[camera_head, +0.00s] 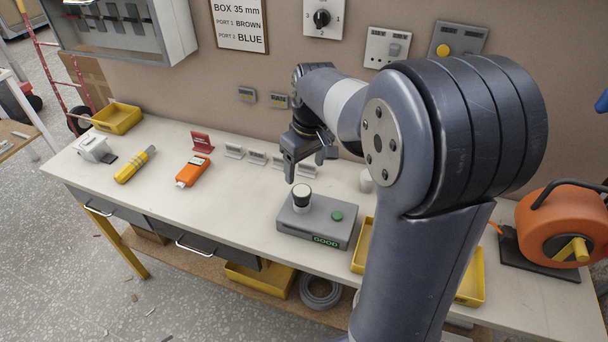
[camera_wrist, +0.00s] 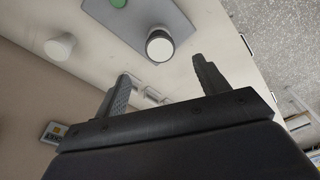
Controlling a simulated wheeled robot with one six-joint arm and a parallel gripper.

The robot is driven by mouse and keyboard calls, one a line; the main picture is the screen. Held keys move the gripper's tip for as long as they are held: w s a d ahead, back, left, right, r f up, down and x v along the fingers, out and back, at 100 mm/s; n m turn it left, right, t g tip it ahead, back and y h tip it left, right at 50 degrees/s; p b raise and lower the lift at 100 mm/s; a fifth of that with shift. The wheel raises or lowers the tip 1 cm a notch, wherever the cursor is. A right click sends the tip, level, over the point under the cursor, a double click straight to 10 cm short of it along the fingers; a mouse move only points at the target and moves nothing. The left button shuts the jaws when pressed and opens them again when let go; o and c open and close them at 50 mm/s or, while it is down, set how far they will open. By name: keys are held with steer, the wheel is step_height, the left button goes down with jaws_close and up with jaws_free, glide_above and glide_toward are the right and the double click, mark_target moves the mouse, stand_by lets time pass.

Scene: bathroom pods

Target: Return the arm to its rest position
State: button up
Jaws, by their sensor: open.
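My arm (camera_head: 405,250) rises from the bottom of the head view and bends over to the left. My gripper (camera_head: 306,168) hangs above the workbench (camera_head: 235,220), behind a grey box with a green button (camera_head: 318,222). Its two fingers are apart, with nothing between them. In the wrist view my gripper (camera_wrist: 160,85) also shows open and empty. A round white-topped knob (camera_wrist: 160,46) of the grey box lies beyond the fingertips there.
An orange device (camera_head: 190,172), a yellow-and-grey tool (camera_head: 135,165) and a yellow tray (camera_head: 117,118) lie on the left of the bench. An orange cable reel (camera_head: 560,225) stands at the right. Panels and switches (camera_head: 323,18) are on the wall behind. The bench's front left is clear.

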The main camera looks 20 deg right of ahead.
mark_target(302, 191)
steer(key=shift+r, duration=0.15)
steer(key=f, duration=0.7)
steer(key=w+f+p, duration=0.1)
steer(key=f, duration=0.2)
steer(key=shift+a+f, duration=0.3)
steer(key=shift+f, duration=0.1)
steer(key=shift+r, duration=0.45)
steer(key=shift+f, duration=0.1)
